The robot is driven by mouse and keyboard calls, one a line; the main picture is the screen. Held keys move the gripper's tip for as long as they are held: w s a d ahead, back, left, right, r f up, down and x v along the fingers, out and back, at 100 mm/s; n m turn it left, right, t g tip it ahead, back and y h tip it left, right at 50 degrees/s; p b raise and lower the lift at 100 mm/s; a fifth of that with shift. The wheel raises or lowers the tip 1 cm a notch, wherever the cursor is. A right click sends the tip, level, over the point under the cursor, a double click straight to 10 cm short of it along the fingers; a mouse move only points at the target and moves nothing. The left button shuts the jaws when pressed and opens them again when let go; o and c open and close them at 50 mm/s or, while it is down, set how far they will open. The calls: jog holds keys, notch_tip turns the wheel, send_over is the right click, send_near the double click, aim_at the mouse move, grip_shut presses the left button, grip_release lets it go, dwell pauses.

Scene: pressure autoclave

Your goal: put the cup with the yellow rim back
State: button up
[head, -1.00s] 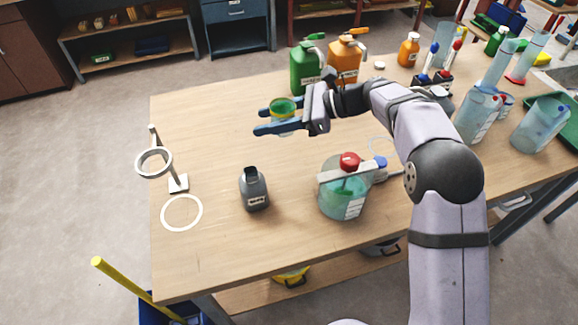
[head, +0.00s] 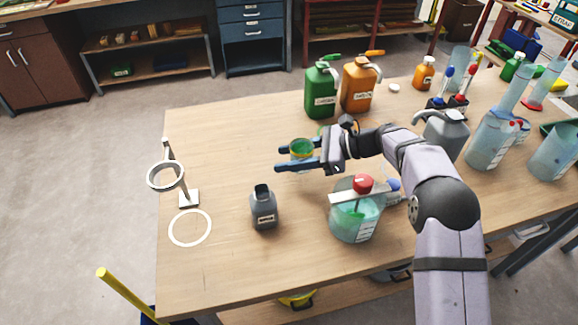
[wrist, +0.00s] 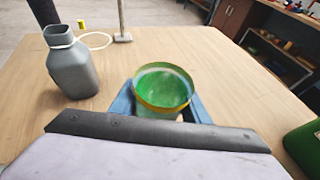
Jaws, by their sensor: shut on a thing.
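The cup with the yellow rim (head: 302,148) is clear-sided with green inside. My gripper (head: 298,158) is shut on it, with one blue finger on each side. The cup is upright near the middle of the table, left of my wrist. In the wrist view the cup (wrist: 163,88) sits between the blue fingers (wrist: 160,108), its yellow rim and green inside facing the camera. The fingers hide part of its sides. I cannot tell whether its base touches the table.
A grey bottle (head: 264,207) stands in front of the cup. A ring stand (head: 188,198) and a white ring mark (head: 190,228) are at the left. Green (head: 322,90) and orange (head: 358,84) jugs stand behind. A red-knobbed vessel (head: 355,215) is at front right.

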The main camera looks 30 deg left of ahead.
aim_at(289, 175)
jog(key=shift+f+p, duration=0.3)
jog(key=shift+f, duration=1.55)
jog(key=shift+f, duration=0.2)
jog(key=o, duration=1.1)
jog(key=shift+r, duration=0.2)
jog(key=b+v, duration=0.2)
jog(key=v, duration=1)
jog(key=shift+w, duration=0.1)
